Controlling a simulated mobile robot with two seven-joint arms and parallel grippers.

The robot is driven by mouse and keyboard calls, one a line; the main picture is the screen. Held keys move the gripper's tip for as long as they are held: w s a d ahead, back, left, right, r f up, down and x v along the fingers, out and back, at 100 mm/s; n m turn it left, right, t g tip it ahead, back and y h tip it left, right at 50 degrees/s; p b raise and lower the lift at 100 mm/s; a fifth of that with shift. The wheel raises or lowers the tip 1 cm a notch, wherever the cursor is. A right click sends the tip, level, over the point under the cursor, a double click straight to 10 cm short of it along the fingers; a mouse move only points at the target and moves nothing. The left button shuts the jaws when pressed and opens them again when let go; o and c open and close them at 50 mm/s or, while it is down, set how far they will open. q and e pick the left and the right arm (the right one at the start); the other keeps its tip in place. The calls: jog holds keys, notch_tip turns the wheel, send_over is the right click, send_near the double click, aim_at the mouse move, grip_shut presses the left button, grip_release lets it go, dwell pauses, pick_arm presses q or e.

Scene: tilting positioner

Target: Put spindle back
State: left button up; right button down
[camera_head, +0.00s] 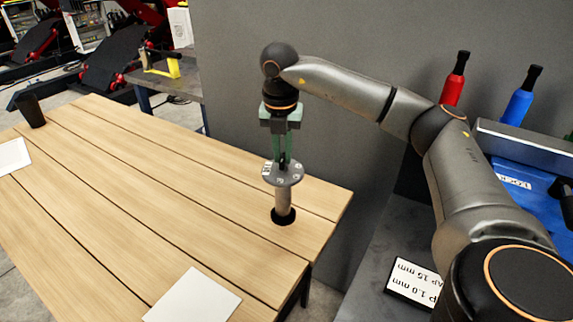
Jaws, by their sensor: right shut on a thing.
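The spindle (282,198) is a grey upright cylinder with a wider marked disc near its top. It stands near the right end of the wooden table, with its lower end at a round black base (283,217). Whether it is seated in the base or just resting at it, I cannot tell. My right gripper (283,160) points straight down and is shut on the top of the spindle, just above the disc. My left gripper is not in view.
The wooden table (150,190) is mostly clear. A black cup (30,110) and white sheets (195,297) lie well apart from the spindle. A grey wall (375,45) is behind. Red (454,82) and blue (520,98) handled tools stand at the right, above a labelled plate (412,283).

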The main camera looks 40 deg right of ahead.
aim_at(287, 167)
jog(key=shift+w+d+f, duration=0.1)
jog(key=shift+d+f, duration=0.3)
jog(key=shift+f, duration=0.2)
jog(key=shift+w+d+f, duration=0.1)
jog(key=shift+d+f, duration=0.25)
jog(key=shift+f, duration=0.25)
jog(key=shift+f+p, duration=0.4)
jog(key=shift+f, duration=0.65)
jog(key=shift+f, duration=0.15)
jog(key=c, duration=0.9)
grip_release()
jog(key=shift+s+a, duration=0.1)
jog(key=shift+o, duration=0.2)
jog(key=r, duration=0.8)
jog(key=a+r, duration=0.1)
jog(key=r, duration=0.3)
jog(key=shift+s+a+r+b, duration=0.1)
jog(key=shift+s+b, duration=0.3)
